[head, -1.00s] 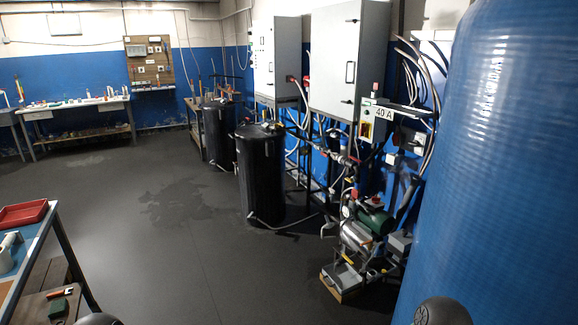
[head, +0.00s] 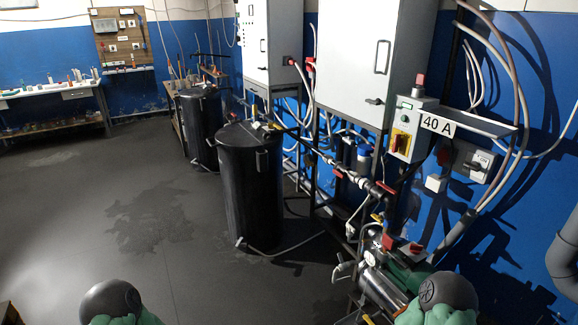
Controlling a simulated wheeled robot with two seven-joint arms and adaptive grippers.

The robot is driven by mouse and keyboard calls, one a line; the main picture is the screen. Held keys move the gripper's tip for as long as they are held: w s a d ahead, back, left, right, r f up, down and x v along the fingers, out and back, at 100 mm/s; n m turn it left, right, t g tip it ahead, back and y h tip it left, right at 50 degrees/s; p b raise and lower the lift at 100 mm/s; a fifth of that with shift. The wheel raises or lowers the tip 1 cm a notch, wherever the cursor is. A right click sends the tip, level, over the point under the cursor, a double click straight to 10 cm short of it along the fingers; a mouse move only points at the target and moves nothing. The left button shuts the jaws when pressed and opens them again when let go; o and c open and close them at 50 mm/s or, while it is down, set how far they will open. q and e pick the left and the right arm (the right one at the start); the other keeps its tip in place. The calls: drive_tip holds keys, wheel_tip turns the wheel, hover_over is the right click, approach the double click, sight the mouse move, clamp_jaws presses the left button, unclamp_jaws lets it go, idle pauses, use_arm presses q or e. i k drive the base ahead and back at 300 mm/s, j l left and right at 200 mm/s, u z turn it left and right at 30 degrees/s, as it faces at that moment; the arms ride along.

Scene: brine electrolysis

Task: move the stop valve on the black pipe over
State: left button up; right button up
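A dark pipe (head: 312,152) runs from the top of the front black tank (head: 250,190) down to the right, toward the pump (head: 385,285). Small red parts sit along it, one near its right end (head: 388,187) and another further left (head: 338,173). A small yellow part (head: 377,217) is just below the right end. These look like valve handles, but I cannot tell which is the stop valve or how its handle is turned. Neither of my grippers is in view; only rounded grey and green parts of my arms show at the bottom edge.
A grey control box (head: 411,128) with a red-topped button and a "40 A" label (head: 437,125) is on the wall above the pump. White cabinets (head: 357,60) hang over the pipes. A loose hose (head: 285,248) lies on the floor. The floor (head: 190,270) at left is clear.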

sight(334, 171)
drive_tip(key=i+z, duration=0.2)
drive_tip(key=i, duration=0.2)
drive_tip(key=i+j+z, duration=0.2)
drive_tip(key=i, duration=0.2)
drive_tip(key=i+j+z, duration=0.2)
drive_tip(key=i, duration=0.25)
